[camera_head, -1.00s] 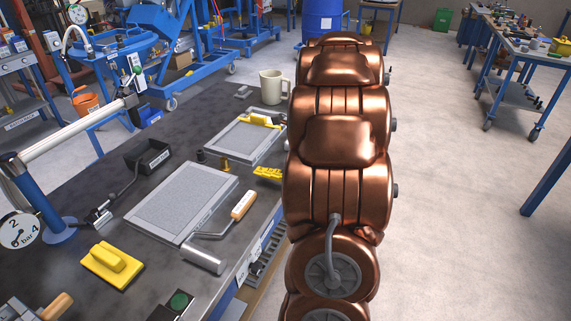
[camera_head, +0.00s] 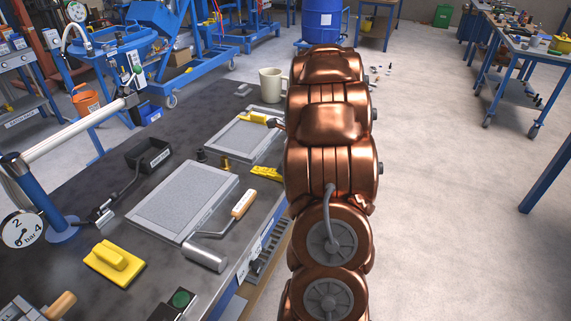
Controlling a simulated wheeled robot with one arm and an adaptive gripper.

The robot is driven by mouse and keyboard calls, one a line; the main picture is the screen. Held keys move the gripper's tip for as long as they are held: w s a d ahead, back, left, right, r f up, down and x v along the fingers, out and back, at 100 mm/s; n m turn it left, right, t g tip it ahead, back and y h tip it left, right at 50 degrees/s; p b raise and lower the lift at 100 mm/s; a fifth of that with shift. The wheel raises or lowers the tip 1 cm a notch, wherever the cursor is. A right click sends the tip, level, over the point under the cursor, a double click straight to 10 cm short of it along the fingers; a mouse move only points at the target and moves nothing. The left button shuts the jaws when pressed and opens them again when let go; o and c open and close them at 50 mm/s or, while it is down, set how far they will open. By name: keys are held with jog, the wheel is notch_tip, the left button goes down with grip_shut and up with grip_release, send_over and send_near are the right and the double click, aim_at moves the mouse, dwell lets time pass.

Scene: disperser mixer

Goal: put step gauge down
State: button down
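A flat yellow piece (camera_head: 267,174), which may be the step gauge, lies on the dark bench top (camera_head: 75,190) near its right edge, beside my arm. Its right end is close to or behind the arm. Another yellow object (camera_head: 257,118) lies on the smaller grey plate (camera_head: 240,138) farther back, its right end near my arm. I cannot tell for certain which one is the step gauge. My copper-coloured arm fills the middle of the view. My gripper is not visible, so its opening and any contents are hidden.
On the bench are a larger grey plate (camera_head: 183,200), a roller with a wooden handle (camera_head: 205,255), a yellow block with a grip (camera_head: 115,263), a black box (camera_head: 148,155) and a cream mug (camera_head: 271,85). Open floor (camera_head: 450,230) lies right of my arm.

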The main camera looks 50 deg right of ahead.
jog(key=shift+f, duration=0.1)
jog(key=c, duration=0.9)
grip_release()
